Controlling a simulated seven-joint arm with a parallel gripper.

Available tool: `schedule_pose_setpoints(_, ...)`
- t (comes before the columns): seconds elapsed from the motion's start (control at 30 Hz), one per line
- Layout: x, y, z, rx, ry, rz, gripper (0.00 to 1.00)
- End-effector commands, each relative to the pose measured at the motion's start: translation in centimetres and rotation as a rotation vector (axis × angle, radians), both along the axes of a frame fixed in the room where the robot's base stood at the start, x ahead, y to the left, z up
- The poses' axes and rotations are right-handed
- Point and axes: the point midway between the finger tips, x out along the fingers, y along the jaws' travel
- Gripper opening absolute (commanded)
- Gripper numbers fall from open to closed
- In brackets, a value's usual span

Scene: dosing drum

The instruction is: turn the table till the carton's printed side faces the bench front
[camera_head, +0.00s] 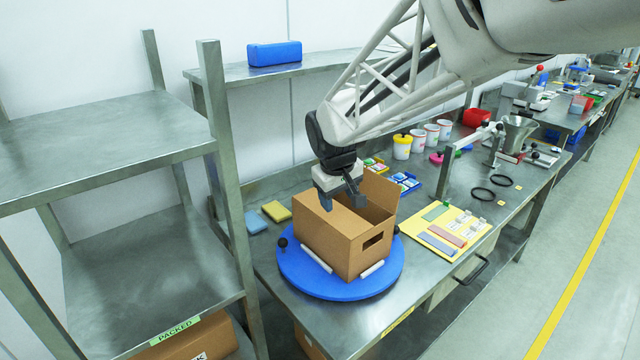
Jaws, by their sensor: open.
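The brown carton (331,242) stands on the blue round table (290,272). Its top is open, with a flap raised on the far right side. A dark hand hole shows in the wall facing front right. I see no print on the two walls in view; the far walls are hidden. White cleats (372,269) lie along the carton's base. A black knob (282,243) stands at the table's left rim. My gripper (341,201) is open and empty over the carton's top; I cannot tell whether it touches the carton.
A blue block (258,222) and a yellow block (276,211) lie behind left. A yellow board (445,232) with coloured strips is close on the right. White tubs (402,147) stand behind. A metal rack (222,170) rises at left. Bare bench lies in front of the table.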

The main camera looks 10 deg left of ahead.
Motion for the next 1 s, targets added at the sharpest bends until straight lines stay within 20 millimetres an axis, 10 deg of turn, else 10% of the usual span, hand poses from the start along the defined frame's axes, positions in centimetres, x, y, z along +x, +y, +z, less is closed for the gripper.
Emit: schedule_pose_setpoints(1.0, 7.8, 16.5, -15.6, -0.127, 0.102, 0.307, 0.58)
